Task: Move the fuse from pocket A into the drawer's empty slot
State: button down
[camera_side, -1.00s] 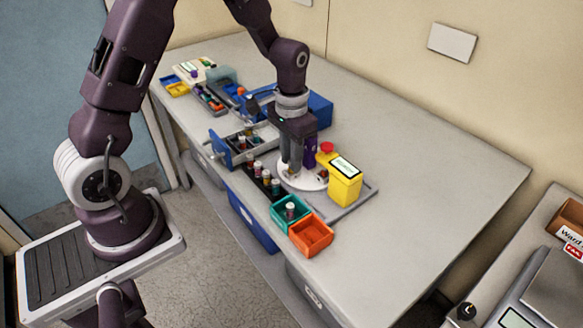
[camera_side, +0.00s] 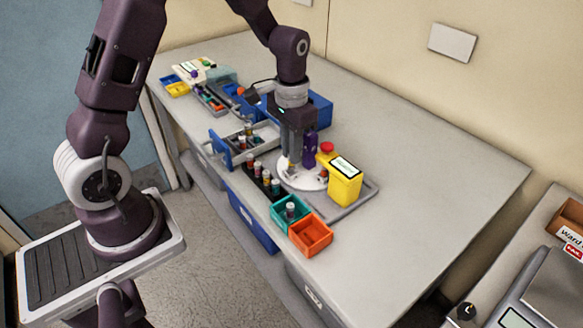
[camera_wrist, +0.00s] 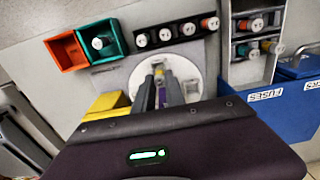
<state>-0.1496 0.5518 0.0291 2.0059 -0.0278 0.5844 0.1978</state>
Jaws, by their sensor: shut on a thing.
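My gripper (camera_side: 291,166) is shut low over a round white disc (camera_side: 288,180) on the table. In the wrist view the gripper (camera_wrist: 168,84) points down at the disc (camera_wrist: 196,72). A small yellow-marked piece (camera_wrist: 168,76) shows at the fingertips and seems to be the held fuse; the fingers hide most of it. I cannot tell which slot is empty or which pocket is A.
A black rack (camera_side: 263,181) with several fuses runs along the disc's near-left side. A teal bin (camera_side: 278,211) with one capped fuse and an empty orange bin (camera_side: 311,235) stand in front. A yellow box (camera_side: 345,186) stands right of the disc. The table's right side is clear.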

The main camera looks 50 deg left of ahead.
jog(key=shift+r, duration=2.4)
jog(key=s+a+n, duration=0.2)
jog(key=a+n, duration=0.1)
jog(key=a, duration=0.7)
jog(key=s+a+n, duration=0.3)
jog(key=a, duration=0.7)
jog(key=shift+w+d+f, duration=0.15)
jog(key=shift+f, duration=1.1)
jog(key=shift+w+d+f, duration=0.15)
jog(key=shift+f, duration=1.1)
jog(key=shift+f, duration=1.05)
jog(key=c, duration=1.7)
grip_release()
jog(key=shift+r, duration=0.1)
